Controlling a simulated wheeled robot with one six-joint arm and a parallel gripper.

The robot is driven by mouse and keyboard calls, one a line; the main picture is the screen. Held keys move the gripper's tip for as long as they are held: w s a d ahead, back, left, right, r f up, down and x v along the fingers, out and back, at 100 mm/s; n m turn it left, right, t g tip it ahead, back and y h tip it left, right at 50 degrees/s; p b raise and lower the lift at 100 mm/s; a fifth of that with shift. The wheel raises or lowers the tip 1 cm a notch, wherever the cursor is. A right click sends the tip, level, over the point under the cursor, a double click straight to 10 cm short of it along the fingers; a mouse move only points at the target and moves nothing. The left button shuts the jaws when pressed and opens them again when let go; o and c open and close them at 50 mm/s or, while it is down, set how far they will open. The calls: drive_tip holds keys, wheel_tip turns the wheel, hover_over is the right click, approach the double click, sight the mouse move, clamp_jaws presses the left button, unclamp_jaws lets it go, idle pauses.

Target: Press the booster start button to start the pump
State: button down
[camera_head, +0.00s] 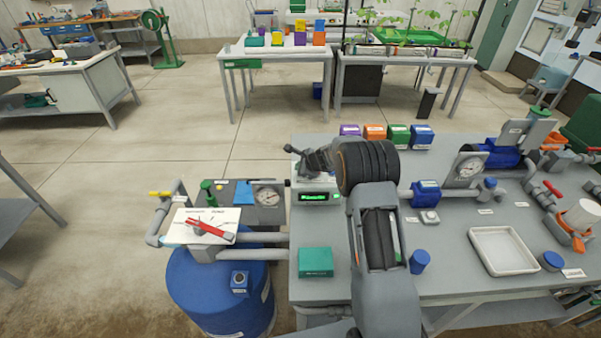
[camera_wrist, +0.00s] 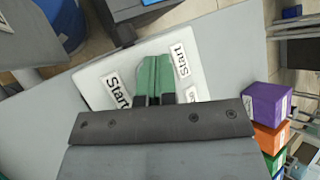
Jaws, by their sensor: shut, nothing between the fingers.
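In the wrist view, a white panel (camera_wrist: 130,66) fills the middle, with a "Start" label (camera_wrist: 118,92) on the left and another "Start" label (camera_wrist: 181,60) on the right. My gripper (camera_wrist: 157,75) is shut and empty over the panel, between these labels. A green shape with a centre line shows at the fingertips. I cannot tell contact with a button, and any button under the fingers is hidden. In the head view, my gripper (camera_head: 316,162) is above a unit with a lit green display (camera_head: 319,197), partly covered by my wrist.
Purple (camera_head: 350,131), orange (camera_head: 374,132), green and blue boxes stand just behind my wrist. A blue drum (camera_head: 215,290) with a red-handled valve (camera_head: 210,229) is at left. A white tray (camera_head: 503,251) lies on the bench at right. A teal box (camera_head: 315,262) sits near the bench's left edge.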

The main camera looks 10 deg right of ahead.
drive_tip(key=shift+r+p, duration=0.35)
drive_tip(key=shift+r, duration=0.35)
drive_tip(key=shift+r+p, duration=1.9)
drive_tip(key=shift+r, duration=0.65)
